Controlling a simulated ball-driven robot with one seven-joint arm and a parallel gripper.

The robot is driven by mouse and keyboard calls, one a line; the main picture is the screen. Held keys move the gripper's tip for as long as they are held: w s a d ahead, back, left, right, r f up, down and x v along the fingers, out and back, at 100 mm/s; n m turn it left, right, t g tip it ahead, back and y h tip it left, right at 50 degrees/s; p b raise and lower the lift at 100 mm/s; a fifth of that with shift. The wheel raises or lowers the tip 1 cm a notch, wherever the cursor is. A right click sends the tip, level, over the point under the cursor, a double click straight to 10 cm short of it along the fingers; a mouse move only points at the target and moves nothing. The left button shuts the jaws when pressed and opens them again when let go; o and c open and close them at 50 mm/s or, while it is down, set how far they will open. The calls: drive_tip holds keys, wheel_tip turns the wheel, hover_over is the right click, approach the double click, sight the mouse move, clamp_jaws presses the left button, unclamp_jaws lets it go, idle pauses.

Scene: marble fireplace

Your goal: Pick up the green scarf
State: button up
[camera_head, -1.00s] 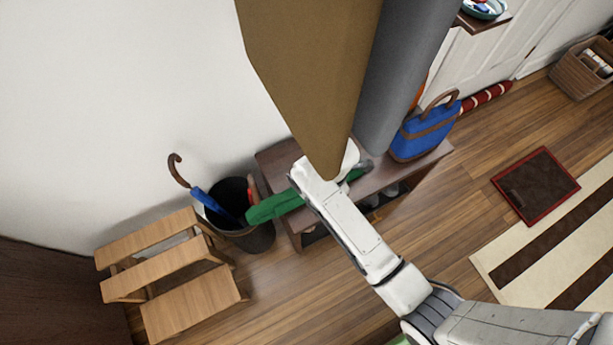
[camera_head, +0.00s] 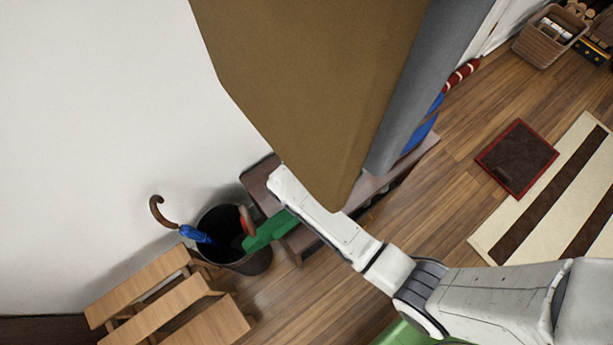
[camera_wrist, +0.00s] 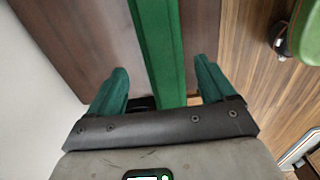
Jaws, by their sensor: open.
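The green scarf (camera_head: 268,231) lies across the end of the dark wooden bench and hangs over its edge beside the bin. In the wrist view the scarf (camera_wrist: 158,45) is a long green strip running down the middle. My gripper (camera_wrist: 161,75) is open, with one green finger on each side of the strip and gaps between. I cannot tell how far below the fingertips the scarf lies. In the head view my white arm and a brown hanging coat hide the gripper and part of the scarf.
A dark bin (camera_head: 251,262) with a blue umbrella (camera_head: 194,234) stands left of the bench (camera_head: 300,242). A wooden step stool (camera_head: 165,310) is at lower left. The brown coat (camera_head: 310,80) and a grey one (camera_head: 415,95) hang close over the bench.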

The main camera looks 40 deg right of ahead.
drive_tip(key=f, duration=0.2)
drive_tip(key=f+b, duration=0.1)
drive_tip(key=f, duration=0.1)
drive_tip(key=shift+s+f, duration=0.2)
drive_tip(key=shift+f, duration=0.2)
drive_tip(key=shift+c, duration=0.5)
drive_tip(key=c, duration=1)
